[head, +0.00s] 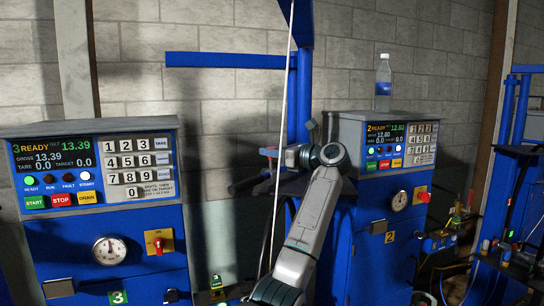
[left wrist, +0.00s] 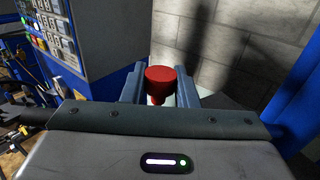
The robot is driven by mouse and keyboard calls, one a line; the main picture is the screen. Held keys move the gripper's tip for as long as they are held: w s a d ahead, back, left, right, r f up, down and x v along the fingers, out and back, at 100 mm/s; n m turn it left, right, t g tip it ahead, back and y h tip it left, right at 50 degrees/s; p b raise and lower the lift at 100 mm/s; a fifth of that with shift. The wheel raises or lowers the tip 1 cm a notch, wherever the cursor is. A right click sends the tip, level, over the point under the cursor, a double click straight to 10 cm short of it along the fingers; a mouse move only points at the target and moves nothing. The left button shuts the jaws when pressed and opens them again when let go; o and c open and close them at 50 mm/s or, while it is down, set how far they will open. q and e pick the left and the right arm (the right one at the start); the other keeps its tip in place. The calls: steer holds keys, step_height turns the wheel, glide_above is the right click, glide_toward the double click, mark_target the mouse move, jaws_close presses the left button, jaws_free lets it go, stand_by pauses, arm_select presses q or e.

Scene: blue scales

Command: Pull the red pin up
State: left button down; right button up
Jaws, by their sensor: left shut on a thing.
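The red pin (left wrist: 160,84) shows in the left wrist view as a round red head on a narrower stem. My left gripper (left wrist: 159,72) has one finger on each side of it and is shut on it. The pin's lower end is hidden behind the gripper body. In the head view my left arm rises from the bottom and bends left at the blue frame between the two scales. My right gripper is in neither view.
A blue scale marked 3 (head: 148,255) stands at the left, and one marked 2 (head: 372,255) at the right with a bottle (head: 383,82) on top. A blue post (head: 304,85) with a crossbar (head: 226,60) rises between them. A grey block wall is behind.

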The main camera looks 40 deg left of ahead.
arm_select(q)
steer(key=c, duration=1.1)
jaws_free()
steer(key=shift+r, duration=0.3)
steer(key=shift+d+f, duration=0.1)
steer(key=shift+d+f+b, duration=0.1)
steer(key=shift+d+b, duration=0.2)
steer(key=d+b, duration=0.1)
steer(key=d, duration=0.2)
steer(key=w+d+b, duration=0.1)
steer(key=d, duration=0.2)
steer(key=d+b, duration=0.2)
steer(key=d, duration=0.2)
steer(key=shift+w, duration=0.2)
steer(key=shift+d, duration=0.1)
